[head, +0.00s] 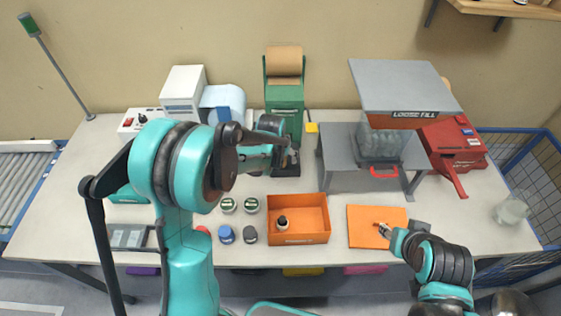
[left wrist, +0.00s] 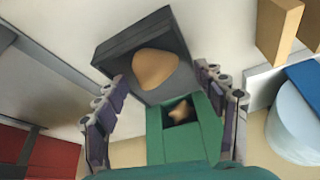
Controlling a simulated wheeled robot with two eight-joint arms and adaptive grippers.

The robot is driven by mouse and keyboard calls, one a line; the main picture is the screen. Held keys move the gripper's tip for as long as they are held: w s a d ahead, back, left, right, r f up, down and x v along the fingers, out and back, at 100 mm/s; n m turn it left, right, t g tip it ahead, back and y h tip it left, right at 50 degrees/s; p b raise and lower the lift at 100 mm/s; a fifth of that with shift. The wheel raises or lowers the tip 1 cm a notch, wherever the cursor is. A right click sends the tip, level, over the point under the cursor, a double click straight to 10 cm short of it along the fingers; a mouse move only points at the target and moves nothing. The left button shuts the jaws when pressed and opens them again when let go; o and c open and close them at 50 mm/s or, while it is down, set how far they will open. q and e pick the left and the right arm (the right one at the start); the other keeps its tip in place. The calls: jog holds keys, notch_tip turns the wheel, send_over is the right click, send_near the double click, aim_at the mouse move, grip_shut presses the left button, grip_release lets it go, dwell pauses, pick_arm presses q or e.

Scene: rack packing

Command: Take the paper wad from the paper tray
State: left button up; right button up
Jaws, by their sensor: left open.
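The paper wad (left wrist: 156,68) is a tan, rounded lump in the dark grey paper tray (left wrist: 117,57), seen in the left wrist view. The tray (head: 285,171) is at the foot of the green paper dispenser (head: 284,97) in the head view, where the wad is hard to make out behind my left gripper (head: 290,160). My left gripper (left wrist: 161,74) is open, one finger on each side of the tray area, with the wad between and just beyond the tips. Contact cannot be told. My right gripper (head: 384,229) is over the orange board (head: 366,221).
An orange bin (head: 313,220) with a small jar (head: 282,223) stands in front of the tray. Several jars are to its left. A blue roll (head: 223,103) stands left of the dispenser. The grey loose-fill stand (head: 342,155) is to the right.

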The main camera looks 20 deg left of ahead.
pick_arm(q)
jog(key=shift+w+f, duration=0.1)
jog(key=shift+f, duration=0.2)
jog(key=c, duration=0.9)
jog(key=shift+o, duration=0.2)
jog(key=shift+r, duration=0.15)
